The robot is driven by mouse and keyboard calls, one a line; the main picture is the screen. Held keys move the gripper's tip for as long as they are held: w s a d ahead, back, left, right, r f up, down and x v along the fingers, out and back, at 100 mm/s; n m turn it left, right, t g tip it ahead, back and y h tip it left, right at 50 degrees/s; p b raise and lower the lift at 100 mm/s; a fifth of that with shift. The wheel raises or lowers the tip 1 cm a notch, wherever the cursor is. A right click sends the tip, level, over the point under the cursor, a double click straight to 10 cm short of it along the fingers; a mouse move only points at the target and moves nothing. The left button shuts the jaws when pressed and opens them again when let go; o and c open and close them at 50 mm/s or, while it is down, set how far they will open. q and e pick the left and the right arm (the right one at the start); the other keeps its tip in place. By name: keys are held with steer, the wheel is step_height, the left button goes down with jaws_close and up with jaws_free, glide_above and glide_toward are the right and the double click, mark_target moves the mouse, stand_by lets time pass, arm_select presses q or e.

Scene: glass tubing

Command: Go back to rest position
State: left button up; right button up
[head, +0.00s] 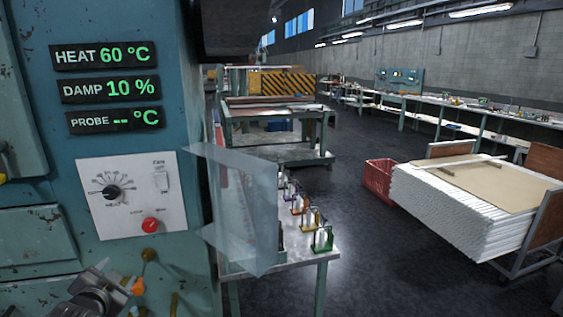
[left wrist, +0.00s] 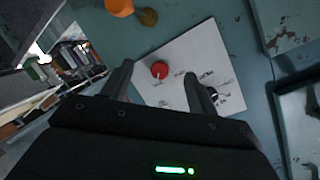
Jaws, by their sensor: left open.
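My left gripper (head: 112,282) shows at the bottom left of the head view, in front of the teal machine and below its white control panel (head: 131,194). In the left wrist view its two fingers (left wrist: 161,80) stand apart, with nothing between them. The white panel (left wrist: 190,62) with its red button (left wrist: 160,69) lies beyond the fingertips, and I cannot tell how close. The black heat knob (head: 112,192) and the red button (head: 150,225) also show in the head view. My right gripper is in neither view.
The teal machine (head: 115,25) fills the left side, with displays reading heat 60 °C and damp 10 %. A clear sheet (head: 240,205) stands beside it. A table (head: 300,258) with small coloured stands is behind. A cart of white tubes (head: 455,210) is at right. Dark floor between is clear.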

arm_select(q)
steer(key=s+d+f+n+g+h, duration=0.1)
steer(key=s+d+f+g, duration=0.25)
steer(key=s+f, duration=0.35)
steer(key=s+d+f+n+g+h, duration=0.1)
steer(key=s+d+f+g, duration=0.1)
steer(key=s+d+f, duration=0.5)
steer(key=s+d+f+n+g+h, duration=0.1)
steer(key=s+d+f+g, duration=0.1)
steer(key=s+d+f, duration=0.45)
steer(key=s+d+f+n+g+h, duration=0.1)
steer(key=s+d+f+g, duration=0.2)
steer(key=s, duration=0.6)
step_height(320, 180, down, 27)
steer(key=s+a+g, duration=0.1)
steer(key=s, duration=0.1)
steer(key=s+a+f+g, duration=0.1)
steer(key=s+a+f, duration=0.2)
steer(key=s+f, duration=1.2)
steer(key=shift+s+a+f+m, duration=0.15)
steer(key=shift+s+f+m, duration=0.1)
steer(key=shift+s+m, duration=0.15)
